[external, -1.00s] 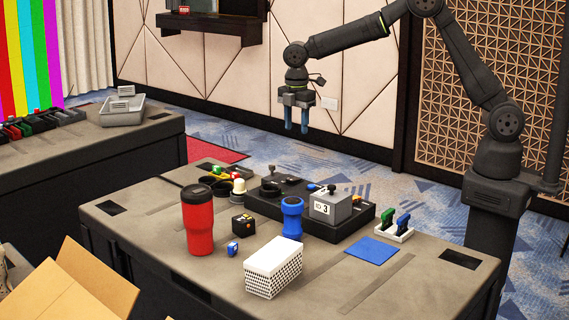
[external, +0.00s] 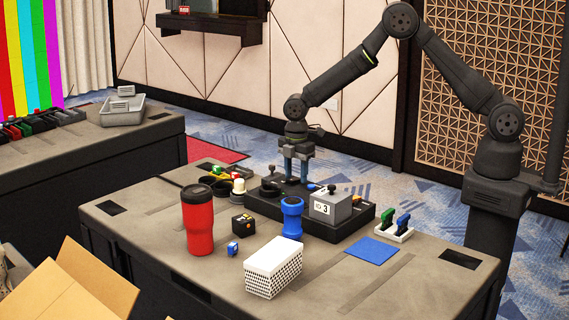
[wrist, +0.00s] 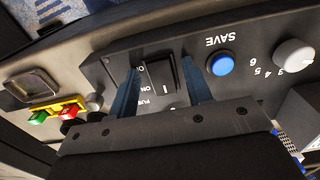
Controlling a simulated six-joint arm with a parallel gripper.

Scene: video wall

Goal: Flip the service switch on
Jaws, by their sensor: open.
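A black rocker switch (wrist: 161,74) is set in the dark control panel (wrist: 114,65), with white marks and lettering around it, including "ON". Whether a label names it the service switch, I cannot read. My gripper (wrist: 162,88) is open, with its two blue fingers on either side of the rocker. Contact with the panel or switch cannot be told. In the external view, my gripper (external: 298,180) points down at the back of the black panel (external: 262,206). The rocker is hidden there.
In the wrist view, a blue SAVE button (wrist: 221,63) and a numbered grey knob (wrist: 293,55) lie right of the fingers.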

